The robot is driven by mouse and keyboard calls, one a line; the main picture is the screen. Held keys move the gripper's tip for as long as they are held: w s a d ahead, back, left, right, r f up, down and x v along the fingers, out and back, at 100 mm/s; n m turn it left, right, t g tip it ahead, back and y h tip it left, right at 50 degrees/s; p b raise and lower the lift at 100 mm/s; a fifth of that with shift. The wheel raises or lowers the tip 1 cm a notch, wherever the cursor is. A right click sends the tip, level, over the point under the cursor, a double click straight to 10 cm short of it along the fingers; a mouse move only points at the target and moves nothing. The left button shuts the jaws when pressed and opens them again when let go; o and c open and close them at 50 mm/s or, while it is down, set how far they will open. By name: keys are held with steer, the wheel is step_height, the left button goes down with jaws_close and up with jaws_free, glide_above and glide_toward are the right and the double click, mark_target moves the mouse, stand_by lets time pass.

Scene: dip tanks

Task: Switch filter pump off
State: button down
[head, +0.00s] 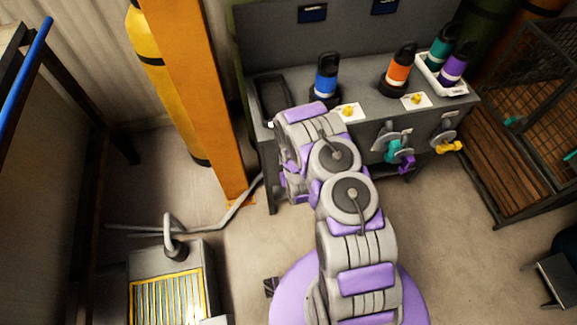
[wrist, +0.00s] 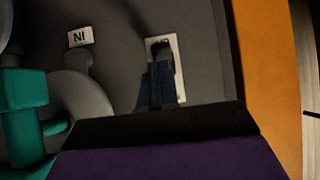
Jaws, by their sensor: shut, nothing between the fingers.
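In the wrist view, a white plate (wrist: 174,46) with a dark switch-like part on it is fixed to the grey panel. Its lettering is upside down and partly hidden. My gripper (wrist: 158,72) is shut and empty, its dark blue fingers pointing at this plate and overlapping its lower part. I cannot tell whether they touch the switch, nor which way it is set. In the head view my arm reaches to the front left of the grey bench (head: 262,150), and it hides the switch. I cannot tell which object is the filter pump.
Teal (head: 394,150) and yellow (head: 450,146) valve handles are on the bench front, right of my arm. Blue (head: 326,76) and orange (head: 398,70) bottles stand on top. An orange post (head: 195,90) stands left. A grey box with a yellow-edged grille (head: 165,298) sits lower left.

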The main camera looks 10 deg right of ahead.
steer(key=shift+w+r, duration=0.4)
steer(key=shift+w, duration=0.3)
steer(key=shift+s, duration=0.15)
